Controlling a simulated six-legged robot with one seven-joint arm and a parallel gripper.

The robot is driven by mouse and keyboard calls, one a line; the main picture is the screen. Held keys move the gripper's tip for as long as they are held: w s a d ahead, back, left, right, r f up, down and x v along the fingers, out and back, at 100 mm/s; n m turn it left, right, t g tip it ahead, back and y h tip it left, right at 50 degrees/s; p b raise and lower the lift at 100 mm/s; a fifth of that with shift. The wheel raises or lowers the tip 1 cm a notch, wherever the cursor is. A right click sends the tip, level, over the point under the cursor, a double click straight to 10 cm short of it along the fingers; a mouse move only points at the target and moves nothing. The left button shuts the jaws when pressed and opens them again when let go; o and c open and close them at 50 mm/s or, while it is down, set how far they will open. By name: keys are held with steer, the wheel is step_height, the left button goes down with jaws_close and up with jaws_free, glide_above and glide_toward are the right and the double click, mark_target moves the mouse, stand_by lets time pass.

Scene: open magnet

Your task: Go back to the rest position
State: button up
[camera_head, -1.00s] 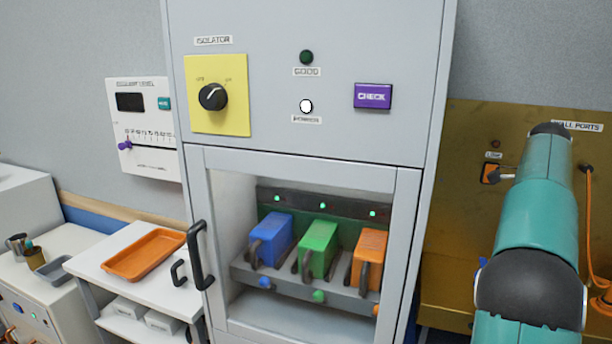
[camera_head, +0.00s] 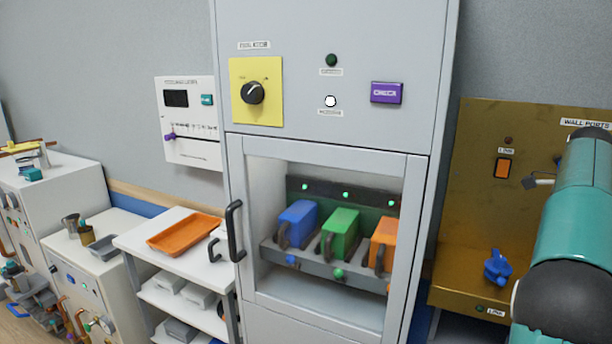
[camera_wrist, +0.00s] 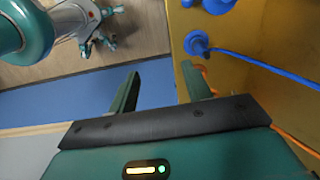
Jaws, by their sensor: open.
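My gripper (camera_wrist: 160,87) is open in the wrist view, with its two dark green fingers apart and nothing between them. It points down past the gold panel's side, over a blue strip and wooden floor. My teal arm (camera_head: 578,205) stands at the right of the head view, in front of the gold wall-ports panel (camera_head: 470,225). The gripper cannot be made out clearly there, as the arm hides much of that area.
A grey cabinet (camera_head: 345,135) has a closed glazed door over blue, green and orange modules. A blue fitting (camera_head: 497,266) juts from the gold panel. A blue plug (camera_wrist: 197,43) with a cable is close right of the gripper. A white cart (camera_head: 135,240) holds an orange tray (camera_head: 186,232).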

steer(key=s+a+r+n+t, duration=0.15)
steer(key=a+n, duration=0.25)
steer(key=a, duration=0.4)
steer(key=s+a+n+t, duration=0.1)
steer(key=s+a+n, duration=0.25)
steer(key=a, duration=0.45)
steer(key=s+a+n+t, duration=0.1)
steer(key=s+a+n, duration=0.1)
steer(key=a+n, duration=0.35)
steer(key=s+a+f+n+t, duration=0.1)
steer(key=s+a+f+n, duration=0.4)
steer(key=a, duration=0.4)
steer(key=s+a+f+n+t, duration=0.1)
steer(key=s+a+f+n, duration=0.4)
steer(key=s+a, duration=0.3)
steer(key=shift+s+a+f, duration=0.2)
steer(key=shift+a+f, duration=0.45)
steer(key=shift+a, duration=0.35)
